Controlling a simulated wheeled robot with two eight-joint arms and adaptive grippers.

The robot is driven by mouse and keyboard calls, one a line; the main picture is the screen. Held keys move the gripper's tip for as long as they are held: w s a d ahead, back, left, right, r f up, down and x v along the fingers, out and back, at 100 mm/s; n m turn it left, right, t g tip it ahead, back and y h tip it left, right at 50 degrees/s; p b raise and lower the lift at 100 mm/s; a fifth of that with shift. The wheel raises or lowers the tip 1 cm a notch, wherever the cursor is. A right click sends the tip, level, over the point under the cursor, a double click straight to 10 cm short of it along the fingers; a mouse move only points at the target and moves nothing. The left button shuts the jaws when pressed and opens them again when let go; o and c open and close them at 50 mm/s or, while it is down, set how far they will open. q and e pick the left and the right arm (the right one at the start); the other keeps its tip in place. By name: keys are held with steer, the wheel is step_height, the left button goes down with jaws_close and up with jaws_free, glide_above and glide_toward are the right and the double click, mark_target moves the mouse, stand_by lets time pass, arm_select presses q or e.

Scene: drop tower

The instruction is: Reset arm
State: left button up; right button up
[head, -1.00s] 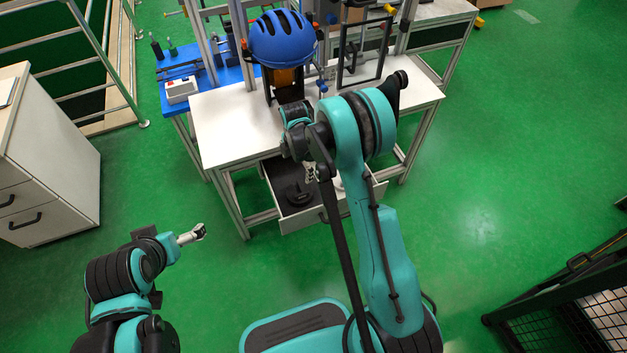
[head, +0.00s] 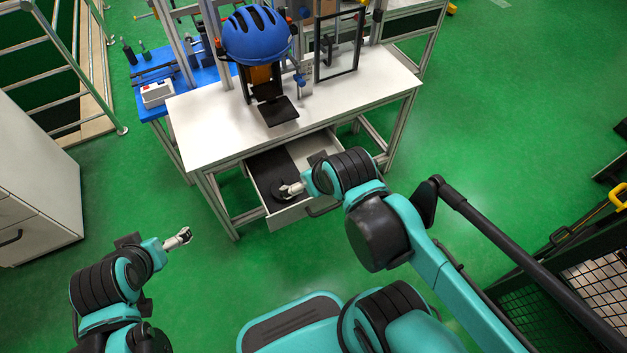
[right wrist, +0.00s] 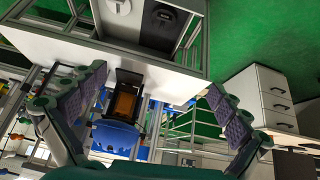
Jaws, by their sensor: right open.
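My right gripper (head: 291,189) is in the head view, over the front part of the open drawer, with a dark round object partly hidden behind it. In the right wrist view its two fingers (right wrist: 155,108) are spread wide with nothing between them. My left gripper (head: 178,239) hangs above the green floor at the lower left, clear of everything; it is too small to tell if it is open. The blue helmet (head: 256,35) sits on the drop tower's stand on the white table (head: 205,125). It also shows in the right wrist view (right wrist: 115,136).
The drawer (head: 315,207) is pulled out under the table front. A blue side table (head: 150,112) with a small white box stands left of it. A white cabinet (head: 40,190) is at the far left. A black mesh fence (head: 545,275) is at the right. Green floor lies free between.

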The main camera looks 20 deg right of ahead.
steer(key=shift+s+f+m, duration=0.15)
steer(key=shift+s+m, duration=0.45)
